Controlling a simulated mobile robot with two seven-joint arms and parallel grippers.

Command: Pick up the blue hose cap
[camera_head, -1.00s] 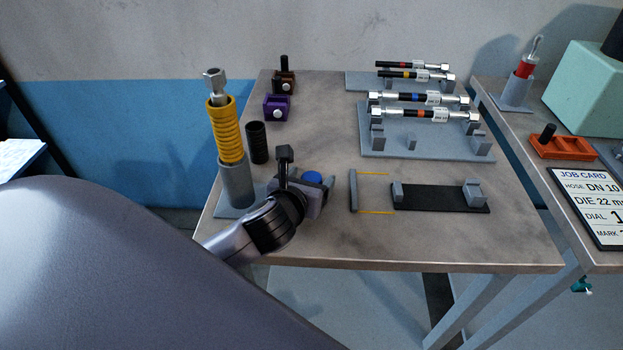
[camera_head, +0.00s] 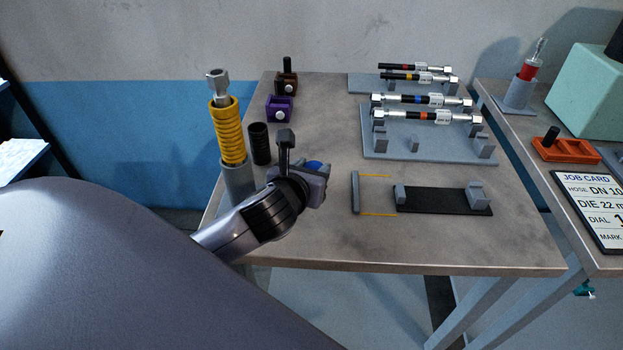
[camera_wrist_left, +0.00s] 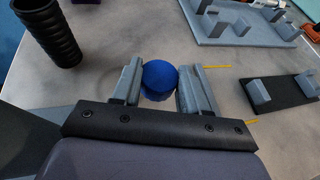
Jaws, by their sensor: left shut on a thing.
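The blue hose cap (camera_wrist_left: 160,78) is round and sits between the two fingers of my left gripper (camera_wrist_left: 168,88) in the left wrist view. The fingers touch it on both sides, so the gripper is shut on it. In the head view the cap (camera_head: 315,164) shows only in part behind my left gripper (camera_head: 318,178), over the left part of the table. I cannot tell whether the cap still touches the table. My right gripper is not in view.
A yellow coiled hose on a grey stand (camera_head: 236,180) and a black ribbed tube (camera_head: 260,143) stand left of the gripper. A black base (camera_head: 440,200) with grey blocks lies to the right. A grey rack (camera_head: 425,145) holds hoses behind. The table's front middle is clear.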

